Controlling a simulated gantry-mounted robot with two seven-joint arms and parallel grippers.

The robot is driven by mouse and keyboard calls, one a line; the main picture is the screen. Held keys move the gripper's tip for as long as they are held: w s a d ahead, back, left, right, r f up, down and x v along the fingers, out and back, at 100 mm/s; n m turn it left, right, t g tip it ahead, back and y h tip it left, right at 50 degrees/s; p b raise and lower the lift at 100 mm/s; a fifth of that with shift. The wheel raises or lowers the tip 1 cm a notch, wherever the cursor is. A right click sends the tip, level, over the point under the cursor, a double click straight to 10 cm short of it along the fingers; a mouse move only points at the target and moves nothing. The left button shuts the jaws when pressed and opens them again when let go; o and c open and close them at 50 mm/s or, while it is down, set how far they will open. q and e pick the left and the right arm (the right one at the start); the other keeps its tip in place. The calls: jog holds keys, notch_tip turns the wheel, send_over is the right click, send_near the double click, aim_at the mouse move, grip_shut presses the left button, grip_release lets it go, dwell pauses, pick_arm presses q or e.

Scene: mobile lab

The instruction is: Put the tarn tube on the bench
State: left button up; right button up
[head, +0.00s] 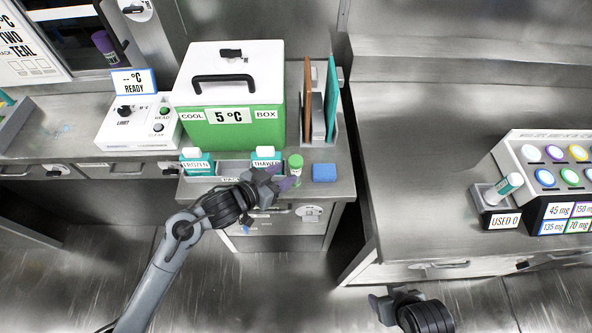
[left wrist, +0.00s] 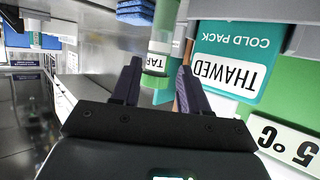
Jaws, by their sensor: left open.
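The tarn tube (head: 295,162) is a green-capped tube standing upright beside the right end of the cold pack tray. In the left wrist view the tube (left wrist: 161,48) shows a white label reading "TAR", partly cut off. My left gripper (head: 280,177) is open at the tube, in front of it. In the left wrist view the tube lies between the two fingertips (left wrist: 158,78), with gaps visible on both sides. The bench (head: 338,168) is the steel surface under the cool box. My right gripper (head: 383,308) is partly in view at the bottom; its jaws are unclear.
A blue block (head: 324,172) sits just right of the tube. The tray (head: 232,168) holds FROZEN (head: 196,161) and THAWED (head: 265,157) cold packs. The green cool box (head: 232,128) stands behind. The right counter (head: 420,190) has clear room; a USED rack (head: 497,215) stands on it.

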aim_at(292, 172)
pick_arm(q)
jog(key=shift+f+p+x, duration=0.2)
jog(key=shift+p+x, duration=0.15)
jog(key=shift+x, duration=1.2)
jog(key=shift+f+p+x, duration=0.2)
jog(key=shift+p+x, duration=0.1)
jog(key=shift+x, duration=1.25)
jog(key=shift+s, duration=0.15)
jog(key=shift+c, duration=0.2)
jog(key=c, duration=0.8)
jog(key=shift+o, duration=0.2)
jog(key=shift+r, duration=0.15)
